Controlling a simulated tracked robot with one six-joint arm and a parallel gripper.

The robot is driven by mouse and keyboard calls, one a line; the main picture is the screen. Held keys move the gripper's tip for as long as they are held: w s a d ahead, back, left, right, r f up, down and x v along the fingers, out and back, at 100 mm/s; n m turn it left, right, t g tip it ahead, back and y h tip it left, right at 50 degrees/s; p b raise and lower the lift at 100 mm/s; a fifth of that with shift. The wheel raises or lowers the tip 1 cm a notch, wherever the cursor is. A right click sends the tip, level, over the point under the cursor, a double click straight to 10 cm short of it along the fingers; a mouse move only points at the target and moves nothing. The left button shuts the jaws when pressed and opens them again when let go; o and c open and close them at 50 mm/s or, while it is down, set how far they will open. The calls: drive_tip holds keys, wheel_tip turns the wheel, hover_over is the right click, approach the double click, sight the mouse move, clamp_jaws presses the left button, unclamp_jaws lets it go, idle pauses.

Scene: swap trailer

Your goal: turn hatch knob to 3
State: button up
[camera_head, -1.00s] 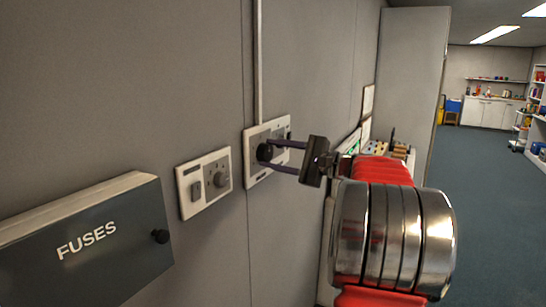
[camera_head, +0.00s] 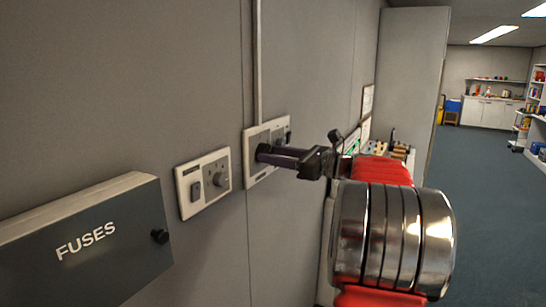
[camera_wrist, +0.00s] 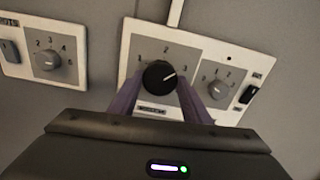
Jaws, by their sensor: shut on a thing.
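A white-framed panel (camera_wrist: 132,54) on the wall carries a large black knob (camera_wrist: 159,75). The numerals 1, 2 and 3 run around the knob from left over the top to right. Its white mark points right and slightly up, toward the 3. The small label under it is too blurred to read. My gripper (camera_wrist: 162,84) is shut on the black knob, one purple finger on each side. In the head view my gripper (camera_head: 266,154) reaches the panel (camera_head: 262,178) from the right and hides most of the knob.
A smaller grey knob (camera_wrist: 217,89) and a black switch (camera_wrist: 250,94) sit to the right on the same panel. Another panel with a grey knob (camera_head: 219,180) is to the left. A fuse box (camera_head: 85,240) juts out farther left. Open floor (camera_head: 480,190) lies right.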

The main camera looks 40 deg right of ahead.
drive_tip(key=shift+f+m, duration=0.3)
drive_tip(key=shift+m, duration=1)
drive_tip(key=o, duration=1)
drive_tip(key=shift+r, duration=0.15)
drive_tip(key=shift+o, duration=0.2)
drive_tip(key=shift+r, duration=0.1)
drive_tip(key=v, duration=1.3)
drive_tip(key=shift+s+d, duration=0.2)
drive_tip(key=shift+s, duration=0.15)
